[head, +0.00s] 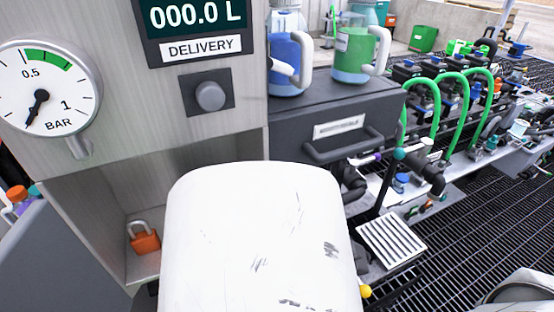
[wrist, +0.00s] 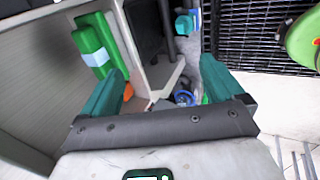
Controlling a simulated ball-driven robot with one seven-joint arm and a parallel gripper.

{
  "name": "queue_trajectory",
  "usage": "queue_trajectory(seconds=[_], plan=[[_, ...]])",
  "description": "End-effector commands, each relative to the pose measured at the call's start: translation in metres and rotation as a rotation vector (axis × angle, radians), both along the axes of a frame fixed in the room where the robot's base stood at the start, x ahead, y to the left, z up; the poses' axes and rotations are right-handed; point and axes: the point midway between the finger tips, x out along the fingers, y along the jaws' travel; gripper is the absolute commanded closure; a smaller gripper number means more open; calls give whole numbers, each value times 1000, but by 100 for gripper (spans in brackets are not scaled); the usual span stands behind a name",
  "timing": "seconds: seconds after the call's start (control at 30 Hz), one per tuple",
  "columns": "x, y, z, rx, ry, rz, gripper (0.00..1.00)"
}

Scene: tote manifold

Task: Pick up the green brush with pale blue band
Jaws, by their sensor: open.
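The green brush with a pale blue band (wrist: 94,56) shows in the wrist view at the upper left, against a pale grey panel. Its green body lies above and below the band. My gripper (wrist: 162,84) is open, with its two teal fingers wide apart and nothing held between them. The brush is beyond and to the left of the left finger, apart from it as far as I can tell. In the head view I do not see the brush or my gripper; a large white part of my arm covers the lower middle.
A grey cabinet with a gauge (head: 45,88) and a recess holding an orange padlock (head: 146,239) stands at the left. A dark drawer unit (head: 330,115) carries a blue jug (head: 288,68) and a green jug (head: 352,55). Green hoses (head: 440,95) and dark floor grating lie right.

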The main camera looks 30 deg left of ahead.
Motion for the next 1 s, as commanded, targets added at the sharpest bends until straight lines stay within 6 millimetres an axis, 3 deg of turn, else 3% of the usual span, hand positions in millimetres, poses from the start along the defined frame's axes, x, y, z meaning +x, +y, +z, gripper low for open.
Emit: queue_trajectory(seconds=[0.17, 0.7, 1.0], plan=[[6, 4, -4, -36, -13, 14, 5], [70, 79, -3, -32, -13, 12, 5], [80, 91, -12, -31, -11, 12, 5]])
